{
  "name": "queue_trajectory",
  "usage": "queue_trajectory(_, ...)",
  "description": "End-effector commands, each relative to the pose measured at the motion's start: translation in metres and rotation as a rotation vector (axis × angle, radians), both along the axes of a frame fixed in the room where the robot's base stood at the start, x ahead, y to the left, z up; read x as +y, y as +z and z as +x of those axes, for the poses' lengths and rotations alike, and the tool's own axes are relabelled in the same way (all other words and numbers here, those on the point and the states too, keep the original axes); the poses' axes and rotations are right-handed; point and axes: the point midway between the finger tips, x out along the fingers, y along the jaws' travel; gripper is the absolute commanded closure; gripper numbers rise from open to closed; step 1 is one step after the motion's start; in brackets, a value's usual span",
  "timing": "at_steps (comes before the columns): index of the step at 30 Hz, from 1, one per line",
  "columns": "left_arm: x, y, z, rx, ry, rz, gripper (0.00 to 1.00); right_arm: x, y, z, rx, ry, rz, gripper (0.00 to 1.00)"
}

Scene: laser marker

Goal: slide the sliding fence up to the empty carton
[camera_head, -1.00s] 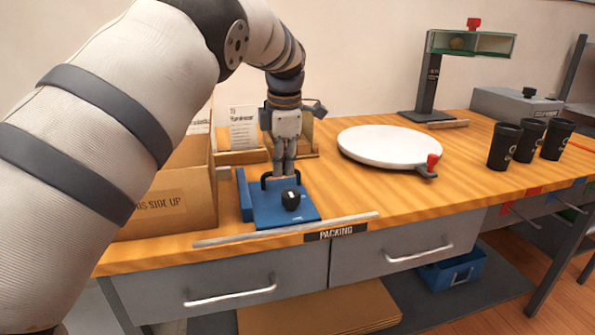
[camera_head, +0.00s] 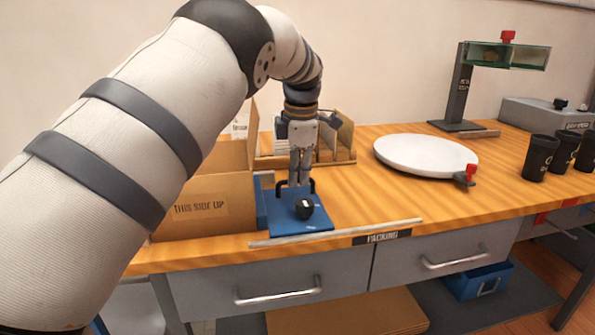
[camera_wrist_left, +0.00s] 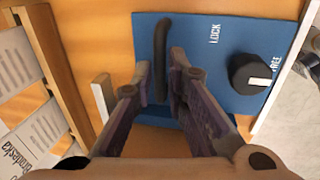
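The sliding fence (camera_head: 290,221) is a blue plate on the bench with a low upright face on its left, a black arched handle and a round black knob. In the left wrist view, the fence (camera_wrist_left: 205,35) carries the words LOCK and FREE; the knob's white mark is on the FREE side. My left gripper (camera_head: 299,182) points down at the handle. The open carton (camera_head: 205,200), marked THIS SIDE UP, stands directly left of the fence; contact is unclear. My right gripper is out of view.
A pale rail (camera_head: 337,233) runs along the bench's front edge. A wooden rack (camera_head: 340,150) stands behind the fence. A round white turntable (camera_head: 425,154), a marker stand (camera_head: 460,95) and black cups (camera_head: 540,157) are to the right. Bench between fence and turntable is clear.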

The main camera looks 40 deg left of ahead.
Motion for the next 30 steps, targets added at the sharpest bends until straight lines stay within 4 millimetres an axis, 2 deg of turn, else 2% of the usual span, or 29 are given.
queue_trajectory(11, -0.001, 0.004, 0.001, -0.004, -0.001, 0.0, 0.7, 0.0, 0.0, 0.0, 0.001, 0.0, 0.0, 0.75)
queue_trajectory(14, -0.003, 0.021, -0.001, -0.006, -0.001, 0.0, 0.7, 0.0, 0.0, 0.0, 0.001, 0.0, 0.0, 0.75)
queue_trajectory(21, -0.013, 0.084, -0.009, -0.006, -0.001, 0.0, 0.7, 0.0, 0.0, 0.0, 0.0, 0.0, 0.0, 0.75)
queue_trajectory(24, -0.016, 0.103, -0.012, -0.004, -0.001, 0.0, 0.7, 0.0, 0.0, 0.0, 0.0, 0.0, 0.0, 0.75)
queue_trajectory(30, -0.018, 0.118, -0.015, -0.001, 0.001, -0.001, 0.7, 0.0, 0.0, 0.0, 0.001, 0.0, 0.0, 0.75)
